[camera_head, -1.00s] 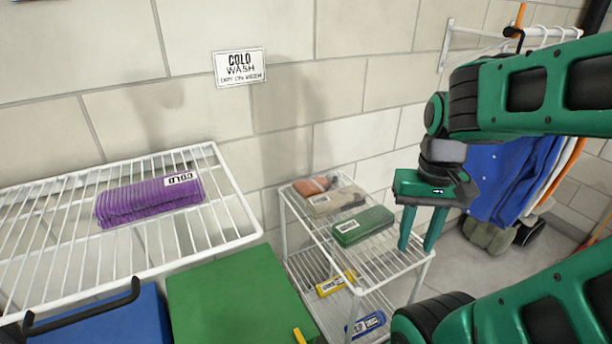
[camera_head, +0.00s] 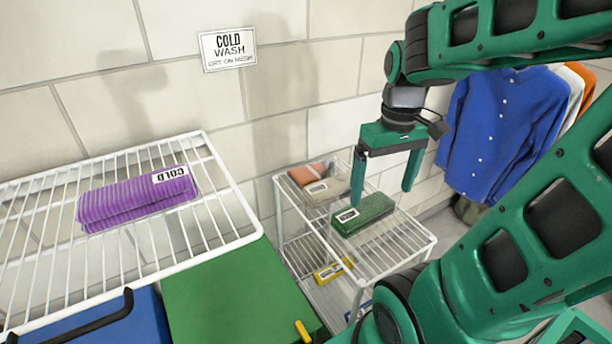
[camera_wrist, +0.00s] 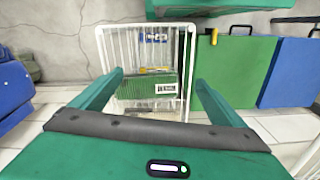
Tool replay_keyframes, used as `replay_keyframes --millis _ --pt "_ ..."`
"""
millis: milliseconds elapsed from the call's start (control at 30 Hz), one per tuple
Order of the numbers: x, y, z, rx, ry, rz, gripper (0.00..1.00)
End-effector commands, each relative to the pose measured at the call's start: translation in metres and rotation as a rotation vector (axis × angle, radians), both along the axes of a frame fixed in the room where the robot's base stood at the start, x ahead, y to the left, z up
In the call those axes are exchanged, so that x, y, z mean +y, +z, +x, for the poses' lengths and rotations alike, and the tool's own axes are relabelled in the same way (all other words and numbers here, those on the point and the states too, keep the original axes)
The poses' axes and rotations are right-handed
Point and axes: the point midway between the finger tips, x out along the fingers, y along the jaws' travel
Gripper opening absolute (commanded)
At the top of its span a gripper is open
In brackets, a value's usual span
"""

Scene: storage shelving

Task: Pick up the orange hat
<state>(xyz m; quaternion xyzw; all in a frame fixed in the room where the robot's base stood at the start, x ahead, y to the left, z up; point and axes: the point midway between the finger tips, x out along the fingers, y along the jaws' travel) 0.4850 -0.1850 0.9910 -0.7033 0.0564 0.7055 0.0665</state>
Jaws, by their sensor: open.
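An orange folded item (camera_head: 308,174), likely the hat, lies at the back left of the small white rack's top shelf in the head view. I cannot make out a hat shape. My gripper (camera_head: 381,196) is open and empty, fingers pointing down, around or above the green folded cloth (camera_head: 366,214) in the picture. It is to the right of the orange item and apart from it. In the wrist view, my gripper (camera_wrist: 159,78) has its fingers spread on either side of the green cloth (camera_wrist: 147,87). I cannot make out the orange item there.
A beige labelled cloth (camera_head: 326,191) lies between the orange item and the green cloth. The small white rack (camera_head: 400,245) has a lower shelf with a yellow item (camera_head: 333,270). A larger rack (camera_head: 225,205) at left holds a purple cloth (camera_head: 135,200).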

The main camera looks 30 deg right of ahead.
Motion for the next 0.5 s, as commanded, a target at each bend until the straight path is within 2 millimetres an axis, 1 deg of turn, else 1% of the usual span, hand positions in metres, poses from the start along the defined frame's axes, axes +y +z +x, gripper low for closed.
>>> replay_keyframes --millis 33,67,100,167,200,267,300,367,400,467,500 --pt "-0.004 0.003 0.024 0.001 0.114 0.001 0.94" --pt "-0.005 0.004 0.037 0.0 0.189 0.001 0.94" --pt "-0.007 0.006 0.056 -0.002 0.289 0.001 0.94" --pt "-0.009 0.007 0.083 -0.006 0.441 0.001 0.94" --pt "-0.01 0.006 0.102 -0.007 0.543 0.001 0.94" --pt "-0.01 0.005 0.129 -0.01 0.696 -0.001 0.94" --pt "-0.01 0.002 0.148 -0.01 0.798 0.0 0.94" --pt "-0.009 -0.002 0.175 -0.011 0.953 -0.001 0.94" --pt "-0.008 -0.006 0.193 -0.012 1.055 -0.003 0.94" --pt "-0.005 -0.012 0.219 -0.013 1.206 -0.003 0.94" --pt "-0.002 -0.017 0.236 -0.014 1.306 -0.004 0.94"
